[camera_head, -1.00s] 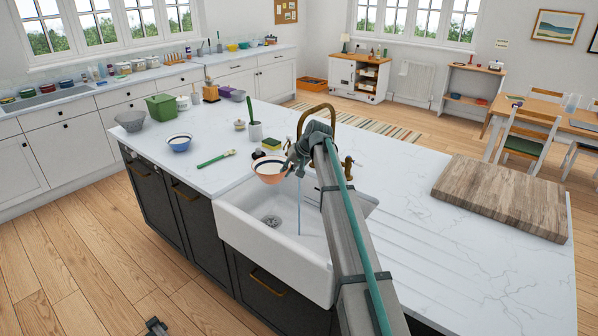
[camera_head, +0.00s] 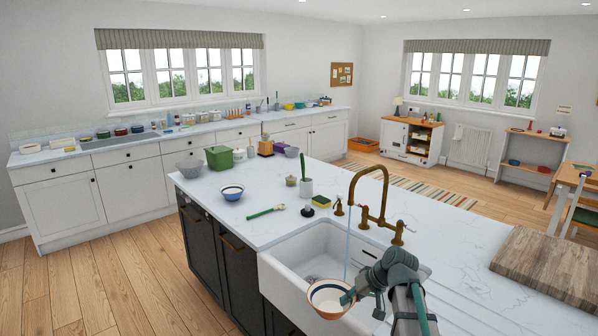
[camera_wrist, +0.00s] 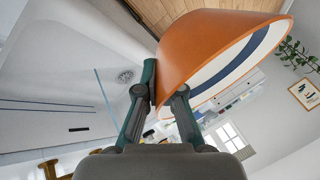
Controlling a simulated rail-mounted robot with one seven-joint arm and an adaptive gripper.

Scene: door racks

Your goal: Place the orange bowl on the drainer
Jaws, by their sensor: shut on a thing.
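The orange bowl (camera_head: 328,300) has a pale inside with a dark blue band. My gripper (camera_head: 350,296) is shut on its rim from the right and holds it raised near the sink's front edge. In the wrist view the bowl (camera_wrist: 205,55) fills the upper right, with the fingers (camera_wrist: 163,90) pinching its near edge. The white sink (camera_head: 290,272) is behind it, with its drain hole showing in the wrist view (camera_wrist: 126,76). The drainer, the grooved counter right of the sink (camera_head: 440,276), is partly hidden by my arm.
A brass tap (camera_head: 368,190) stands behind the sink with a thin blue water stream (camera_head: 347,250). A thick wooden board (camera_head: 545,262) lies on the right. A sponge (camera_head: 321,201), a green brush (camera_head: 265,212) and a blue-white bowl (camera_head: 232,191) stand on the left counter.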

